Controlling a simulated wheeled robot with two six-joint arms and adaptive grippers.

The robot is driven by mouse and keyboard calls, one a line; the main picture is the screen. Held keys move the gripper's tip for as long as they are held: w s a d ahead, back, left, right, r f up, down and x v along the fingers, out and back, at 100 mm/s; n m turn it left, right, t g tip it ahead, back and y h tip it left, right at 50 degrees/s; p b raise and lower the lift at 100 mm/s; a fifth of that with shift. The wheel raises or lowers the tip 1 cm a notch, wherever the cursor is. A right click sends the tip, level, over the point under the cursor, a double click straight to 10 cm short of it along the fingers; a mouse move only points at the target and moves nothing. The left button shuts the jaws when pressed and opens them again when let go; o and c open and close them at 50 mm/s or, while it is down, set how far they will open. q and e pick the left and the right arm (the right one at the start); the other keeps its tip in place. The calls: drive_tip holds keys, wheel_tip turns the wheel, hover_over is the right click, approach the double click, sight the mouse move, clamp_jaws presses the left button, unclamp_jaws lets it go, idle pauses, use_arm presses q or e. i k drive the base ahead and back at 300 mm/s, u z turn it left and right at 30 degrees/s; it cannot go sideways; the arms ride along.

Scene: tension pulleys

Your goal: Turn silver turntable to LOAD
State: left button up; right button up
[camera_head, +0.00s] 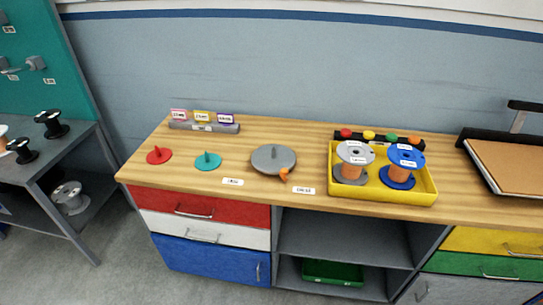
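The silver turntable (272,157) is a round grey disc with a small central post, lying on the wooden worktop. Its orange pointer (284,174) sticks out at the front right edge of the disc. Two white labels lie in front of it: a left label (232,182) and a right label (303,190). Their print is too small to read surely. The pointer is nearer the right label and apart from it. Neither of my grippers shows in the head view.
A teal disc (207,161) and a red disc (159,155) lie left of the turntable. A yellow tray (384,195) with two spools stands to its right. A small card holder (204,126) stands behind the discs. A black-framed board (513,165) lies far right.

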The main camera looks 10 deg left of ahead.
sight(269, 158)
drive_tip(key=z, duration=0.55)
drive_tip(key=k, duration=0.65)
drive_tip(key=z, duration=0.65)
drive_tip(key=i, duration=1.1)
drive_tip(key=u, duration=0.55)
